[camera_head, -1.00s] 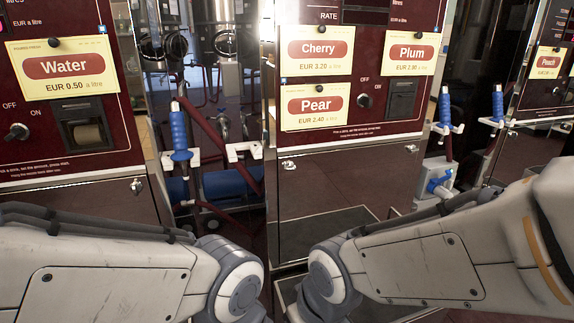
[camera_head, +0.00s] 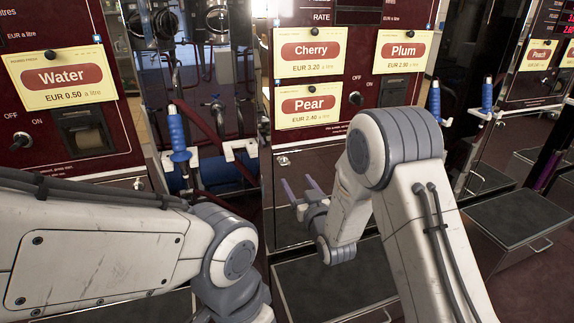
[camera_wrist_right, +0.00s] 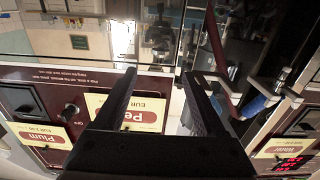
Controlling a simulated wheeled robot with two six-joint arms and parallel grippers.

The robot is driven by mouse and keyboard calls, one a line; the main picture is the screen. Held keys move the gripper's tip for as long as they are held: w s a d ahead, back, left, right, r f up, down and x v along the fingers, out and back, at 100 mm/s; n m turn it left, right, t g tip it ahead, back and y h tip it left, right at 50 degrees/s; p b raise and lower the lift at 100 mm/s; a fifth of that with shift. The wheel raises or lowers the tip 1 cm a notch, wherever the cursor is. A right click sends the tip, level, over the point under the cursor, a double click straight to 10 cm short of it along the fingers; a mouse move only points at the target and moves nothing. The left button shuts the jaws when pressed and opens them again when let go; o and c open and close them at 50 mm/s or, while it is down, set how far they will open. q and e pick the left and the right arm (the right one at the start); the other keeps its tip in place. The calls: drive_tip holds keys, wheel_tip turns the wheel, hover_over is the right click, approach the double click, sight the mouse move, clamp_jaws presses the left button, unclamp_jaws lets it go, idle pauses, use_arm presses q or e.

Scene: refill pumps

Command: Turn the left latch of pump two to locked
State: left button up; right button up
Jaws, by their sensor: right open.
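The middle dark-red pump (camera_head: 350,100) carries Cherry, Pear and Plum labels; no pump number is readable. Its small silver left latch (camera_head: 283,161) sits at the upper left of the lower door, and I cannot tell which way it is turned. My right gripper (camera_head: 299,185) is open and empty, with its fingers pointing up and left, a little below that latch in the picture and apart from it. In the right wrist view, which is upside down, both fingers (camera_wrist_right: 158,78) are spread before the pump front. My left gripper is out of view; only its arm shows.
The Water pump (camera_head: 90,150) stands left, with a silver latch (camera_head: 139,183). A blue-handled nozzle (camera_head: 178,134) hangs in the gap between the pumps. More blue nozzles (camera_head: 487,97) hang at the right. A dark-topped step (camera_head: 510,218) stands on the right floor.

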sight(286, 165)
drive_tip(key=b+x, duration=0.1)
drive_tip(key=x, duration=0.8)
drive_tip(key=shift+w+a, duration=0.1)
drive_tip(key=shift+w, duration=0.05)
clamp_jaws()
